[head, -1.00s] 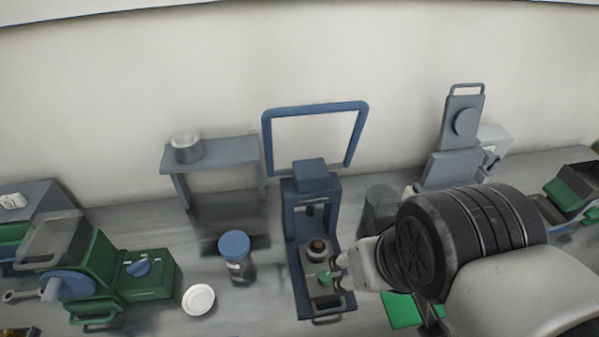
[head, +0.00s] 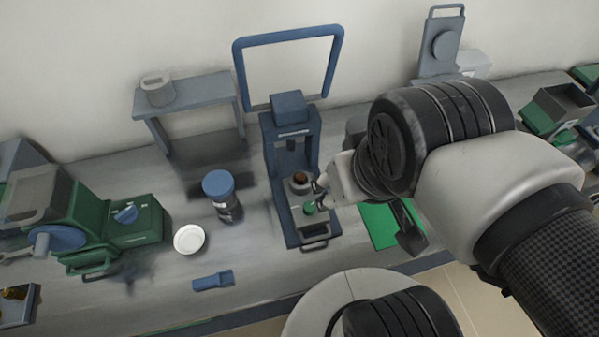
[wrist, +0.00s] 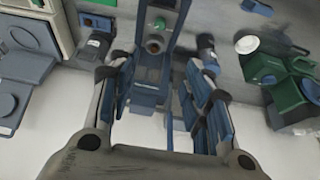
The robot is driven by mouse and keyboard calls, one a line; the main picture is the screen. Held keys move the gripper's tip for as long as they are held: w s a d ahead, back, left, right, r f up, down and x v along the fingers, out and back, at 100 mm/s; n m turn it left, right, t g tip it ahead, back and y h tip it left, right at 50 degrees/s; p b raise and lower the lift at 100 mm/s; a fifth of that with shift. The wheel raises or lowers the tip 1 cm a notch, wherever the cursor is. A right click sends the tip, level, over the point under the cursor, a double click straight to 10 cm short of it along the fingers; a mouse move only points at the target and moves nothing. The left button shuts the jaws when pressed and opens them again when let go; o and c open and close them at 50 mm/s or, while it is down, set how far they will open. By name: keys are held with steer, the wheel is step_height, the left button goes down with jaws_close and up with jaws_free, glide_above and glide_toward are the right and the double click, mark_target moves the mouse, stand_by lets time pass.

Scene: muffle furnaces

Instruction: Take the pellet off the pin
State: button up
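A blue press (head: 291,140) stands on the bench with a lifted blue frame behind it. On its base a small grey cup (head: 299,188) carries a brown round top (head: 300,177); I cannot tell whether this is the pellet on its pin. A green knob (head: 310,208) sits in front of it. My gripper (head: 320,190) is just right of these, its fingers small in the head view. In the wrist view my gripper (wrist: 158,68) has its fingers wide apart with nothing between them. The brown top (wrist: 153,46) and green knob (wrist: 160,22) show beyond the fingers.
Left of the press are a blue-lidded jar (head: 219,184), a white dish (head: 189,239), a blue tool (head: 213,281) and a green machine (head: 128,225). A grey stand (head: 190,92) is behind. A green mat (head: 380,225) lies right of the press.

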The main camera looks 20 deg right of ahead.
steer(key=w+n+g, duration=0.2)
steer(key=w, duration=0.8)
steer(key=n+g+b, duration=0.2)
steer(key=g+b, duration=0.1)
steer(key=b, duration=0.2)
glide_above(301, 177)
steer(key=f, duration=2.3)
steer(key=shift+w+d+f, duration=0.1)
steer(key=shift+w+f, duration=0.2)
steer(key=shift+w, duration=0.05)
steer(key=shift+s+f+b, duration=0.15)
steer(key=shift+f+b, duration=0.45)
steer(key=shift+f, duration=0.9)
steer(key=shift+s+f+b, duration=0.1)
steer(key=shift+f+b, duration=0.5)
steer(key=shift+f, duration=0.9)
steer(key=shift+r, duration=0.1)
steer(key=c, duration=0.8)
